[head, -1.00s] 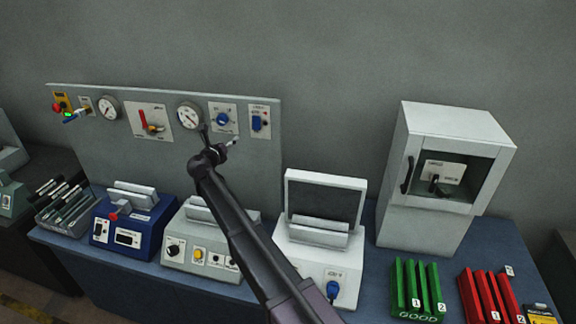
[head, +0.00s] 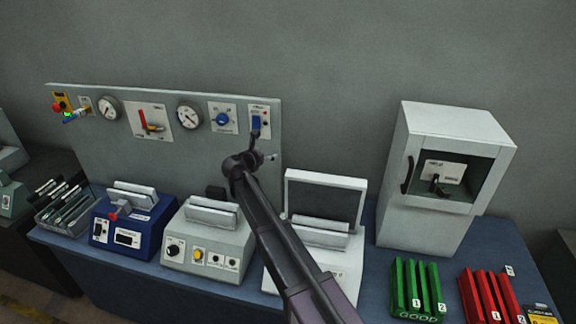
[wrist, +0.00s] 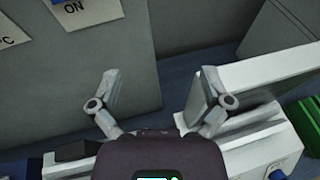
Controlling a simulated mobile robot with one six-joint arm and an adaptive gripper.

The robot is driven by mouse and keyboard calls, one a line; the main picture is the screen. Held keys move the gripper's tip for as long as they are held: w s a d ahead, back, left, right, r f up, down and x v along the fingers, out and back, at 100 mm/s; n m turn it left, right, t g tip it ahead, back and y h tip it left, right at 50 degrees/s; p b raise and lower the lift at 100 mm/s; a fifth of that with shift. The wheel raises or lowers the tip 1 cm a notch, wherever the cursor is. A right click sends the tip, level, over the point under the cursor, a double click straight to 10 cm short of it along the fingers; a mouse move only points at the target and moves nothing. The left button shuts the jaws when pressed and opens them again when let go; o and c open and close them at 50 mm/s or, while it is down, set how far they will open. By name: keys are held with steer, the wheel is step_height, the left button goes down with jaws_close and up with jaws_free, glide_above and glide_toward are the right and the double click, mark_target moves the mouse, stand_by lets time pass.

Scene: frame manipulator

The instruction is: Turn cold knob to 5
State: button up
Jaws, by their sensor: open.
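My gripper (head: 264,147) is in front of the lower right of the grey wall panel. In the wrist view its two fingers (wrist: 160,80) are spread apart with nothing between them. A blue knob (wrist: 278,174) shows at the bottom right edge of the wrist view, on the front of a white lidded machine (wrist: 258,150). In the head view my arm hides this knob; the white lidded machine (head: 326,190) stands with its lid up. The fingers are apart from the knob. I cannot read its label or setting.
The grey panel (head: 180,170) carries gauges, a red lever (head: 144,120), a blue round knob (head: 222,119) and a blue switch (head: 255,124). A grey machine (head: 205,240) and a blue machine (head: 135,220) stand left. A white cabinet (head: 425,225) and green rack (head: 410,290) stand right.

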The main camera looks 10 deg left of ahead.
steer(key=s+d+f+m+g+h, duration=0.1)
steer(key=d+f+m+g, duration=0.1)
steer(key=d, duration=0.6)
steer(key=f+m, duration=0.1)
steer(key=m, duration=0.1)
steer(key=shift+s+d+m, duration=0.15)
steer(key=shift+d+m, duration=0.05)
steer(key=shift+m, duration=0.1)
steer(key=s+d+f+m+g, duration=0.35)
steer(key=s+d+m, duration=0.3)
steer(key=d, duration=0.45)
steer(key=s+d+f+m+g, duration=0.3)
steer(key=s+d+f+m, duration=0.15)
steer(key=d+m, duration=0.5)
steer(key=s+d+f+m+g+y+b, duration=0.1)
steer(key=s+d+f+m+g+y, duration=0.15)
steer(key=s+d+m, duration=0.5)
steer(key=s+d+f+m+g+y, duration=0.1)
steer(key=s+d+m+g+y, duration=0.2)
steer(key=s, duration=0.7)
step_height(320, 180, down, 15)
steer(key=s+m+b, duration=0.1)
steer(key=s+b, duration=0.1)
steer(key=b, duration=1.3)
steer(key=shift+s+d, duration=0.15)
steer(key=shift+s, duration=0.05)
